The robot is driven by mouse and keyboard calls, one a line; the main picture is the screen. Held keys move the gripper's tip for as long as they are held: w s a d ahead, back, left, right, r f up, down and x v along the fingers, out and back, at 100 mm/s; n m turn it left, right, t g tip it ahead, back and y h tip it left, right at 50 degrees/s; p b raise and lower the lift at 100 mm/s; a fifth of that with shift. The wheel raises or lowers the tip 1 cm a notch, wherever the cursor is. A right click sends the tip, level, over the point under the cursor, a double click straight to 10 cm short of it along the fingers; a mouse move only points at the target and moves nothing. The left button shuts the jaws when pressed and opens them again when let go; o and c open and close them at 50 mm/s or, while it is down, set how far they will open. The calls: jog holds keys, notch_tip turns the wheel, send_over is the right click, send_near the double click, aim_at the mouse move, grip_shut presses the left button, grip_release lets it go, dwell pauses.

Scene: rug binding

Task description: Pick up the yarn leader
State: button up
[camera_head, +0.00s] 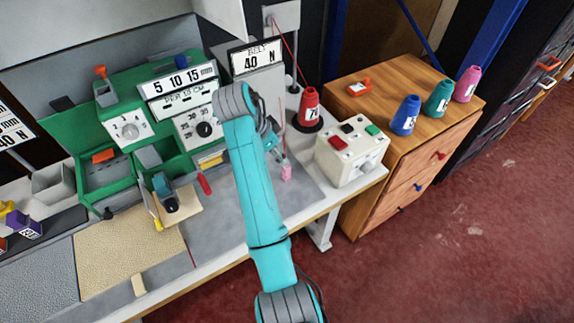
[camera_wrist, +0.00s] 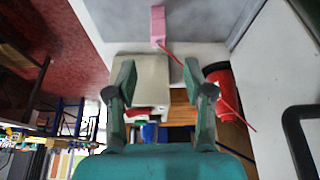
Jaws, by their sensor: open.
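The yarn leader looks like a small pink tab (camera_head: 286,172) with red yarn at one end, on the grey worktop right of my arm. In the wrist view the pink tab (camera_wrist: 158,22) is at the top centre, beyond my fingertips. Its red yarn slants down right towards a red cone (camera_wrist: 220,78). My gripper (camera_wrist: 159,80) is open, with two green fingers apart and nothing visibly held between them. In the head view my arm hides most of the gripper. The red yarn cone (camera_head: 309,106) stands on a black base behind the tab.
A white control box (camera_head: 352,158) with coloured buttons stands right of the tab. The green machine (camera_head: 125,115) with its dials is on the left. Blue, teal and pink cones (camera_head: 437,98) stand on a wooden cabinet (camera_head: 390,90). Grey worktop around the tab is mostly clear.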

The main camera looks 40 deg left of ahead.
aim_at(285, 167)
jog(key=x, duration=0.9)
jog(key=shift+s+f, duration=0.25)
jog(key=shift+f, duration=0.15)
grip_shut()
